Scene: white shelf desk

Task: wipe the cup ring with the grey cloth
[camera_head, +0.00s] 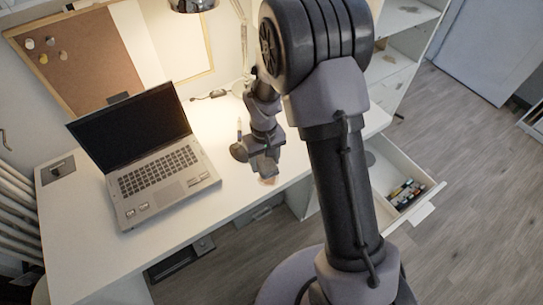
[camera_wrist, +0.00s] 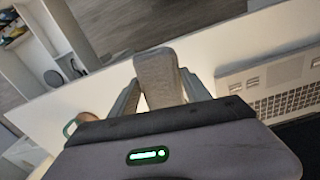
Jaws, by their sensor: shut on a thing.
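My gripper (camera_head: 265,168) is low over the white desk, to the right of the laptop. In the wrist view my gripper (camera_wrist: 160,95) is shut on a grey block-like folded cloth (camera_wrist: 158,72), with a finger on each side of it. A small brownish patch (camera_head: 268,180) shows just below the gripper on the desk; I cannot tell whether it is the cup ring. In the wrist view a brownish thing (camera_wrist: 84,118) is partly hidden at the left of my gripper body. Whether the cloth touches the desk is not clear.
An open laptop (camera_head: 158,180) stands left of my gripper; its edge also shows in the wrist view (camera_wrist: 275,85). An open drawer (camera_head: 435,190) with small items sticks out at the right. A lamp (camera_head: 193,5) hangs above the back. The desk's front left is clear.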

